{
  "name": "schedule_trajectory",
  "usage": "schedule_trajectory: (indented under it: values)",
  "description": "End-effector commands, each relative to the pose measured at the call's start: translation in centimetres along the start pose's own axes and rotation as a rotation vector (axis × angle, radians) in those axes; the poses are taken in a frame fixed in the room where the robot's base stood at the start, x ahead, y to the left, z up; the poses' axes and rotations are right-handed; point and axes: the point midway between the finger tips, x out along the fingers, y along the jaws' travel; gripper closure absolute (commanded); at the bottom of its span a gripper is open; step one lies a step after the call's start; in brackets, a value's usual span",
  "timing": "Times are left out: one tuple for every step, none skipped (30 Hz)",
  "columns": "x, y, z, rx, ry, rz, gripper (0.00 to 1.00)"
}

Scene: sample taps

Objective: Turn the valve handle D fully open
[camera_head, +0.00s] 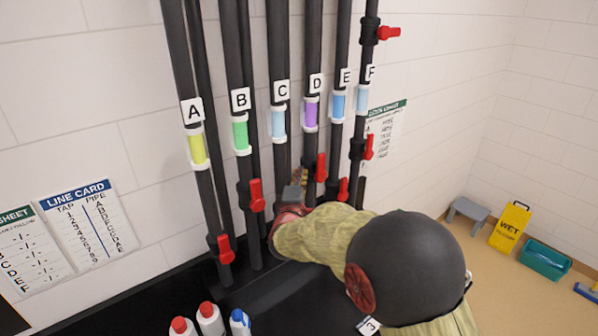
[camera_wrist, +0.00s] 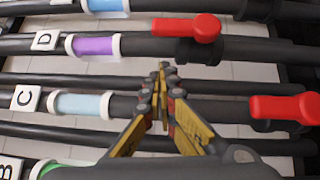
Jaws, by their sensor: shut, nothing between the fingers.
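Pipe D carries a white label D (camera_head: 315,84) and a purple sight glass (camera_head: 310,112). Its red valve handle D (camera_head: 321,167) lies lengthwise along the pipe, below the glass. In the wrist view, handle D (camera_wrist: 187,28) is at the top centre beside its black valve body (camera_wrist: 200,50), roughly parallel to the pipe. The purple glass (camera_wrist: 92,46) is to its left. My gripper (camera_wrist: 163,70) is shut and empty, its tips pointing between pipes C and D. The tips sit below handle D in that view, apart from it. In the head view my arm hides part of the lower pipes.
Pipe C's red handle (camera_wrist: 285,107) is at the right in the wrist view. Red handles of B (camera_head: 257,195), E (camera_head: 343,189) and F (camera_head: 369,147) are close by. An upper red handle (camera_head: 388,32) sticks out across pipe F. Bottles (camera_head: 210,320) stand below left.

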Motion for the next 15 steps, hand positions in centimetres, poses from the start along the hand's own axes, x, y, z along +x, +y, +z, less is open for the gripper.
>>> schedule_trajectory:
  values:
    - [-0.9, 0.0, -0.1, 0.001, 0.003, 0.0, 1.0]
    - [-1.4, 0.0, -0.1, 0.0, 0.003, -0.001, 1.0]
    - [-2.0, 0.1, -0.1, 0.0, 0.002, 0.0, 1.0]
    - [-2.5, 0.1, -0.1, 0.0, 0.002, 0.0, 1.0]
    - [-3.0, 0.2, -0.1, 0.0, 0.003, 0.001, 1.0]
    - [-3.7, 0.2, -0.2, 0.0, 0.004, 0.0, 1.0]
    - [-4.2, 0.2, -0.1, 0.0, 0.003, 0.0, 1.0]
    - [-4.7, 0.3, -0.1, 0.001, 0.003, 0.0, 1.0]
    - [-5.2, 0.3, -0.1, 0.001, 0.002, 0.0, 1.0]
    - [-5.6, 0.3, -0.1, 0.001, 0.002, 0.001, 1.0]
    - [-5.9, 0.4, -0.1, 0.001, 0.003, 0.001, 1.0]
    - [-6.3, 0.4, -0.1, 0.001, 0.003, 0.001, 1.0]
    - [-6.5, 0.4, -0.1, 0.0, 0.002, 0.0, 1.0]
    - [-6.7, 0.4, -0.1, 0.0, 0.002, -0.001, 1.0]
    - [-6.8, 0.4, -0.1, 0.0, 0.002, -0.001, 1.0]
